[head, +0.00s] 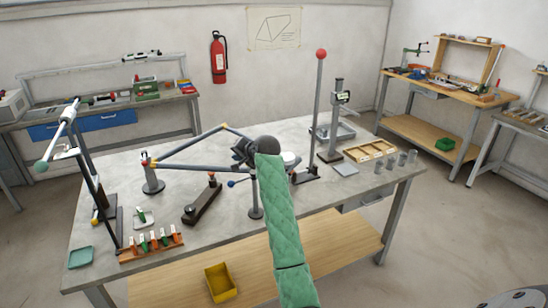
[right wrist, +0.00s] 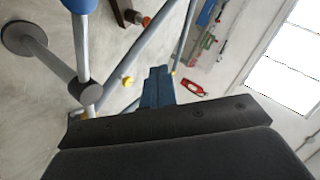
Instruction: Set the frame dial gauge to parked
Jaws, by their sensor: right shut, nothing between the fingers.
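The frame of blue-grey tubes (head: 188,143) with yellow joints stands on posts on the grey bench. A pale round part (head: 289,157) shows just right of my right wrist; I cannot tell whether it is the dial gauge. My right gripper (head: 241,152) is at the right end of the frame, its tips partly hidden by its own dark body. In the right wrist view its blue fingers (right wrist: 158,87) are together and empty, near the frame tubes (right wrist: 130,80). I cannot tell whether they touch a tube. My left gripper is out of view.
A tall rod with a red ball (head: 321,54) and a digital gauge stand (head: 337,120) rise at the right. A rack of coloured tools (head: 152,246) and a dark block (head: 202,205) occupy the left front.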

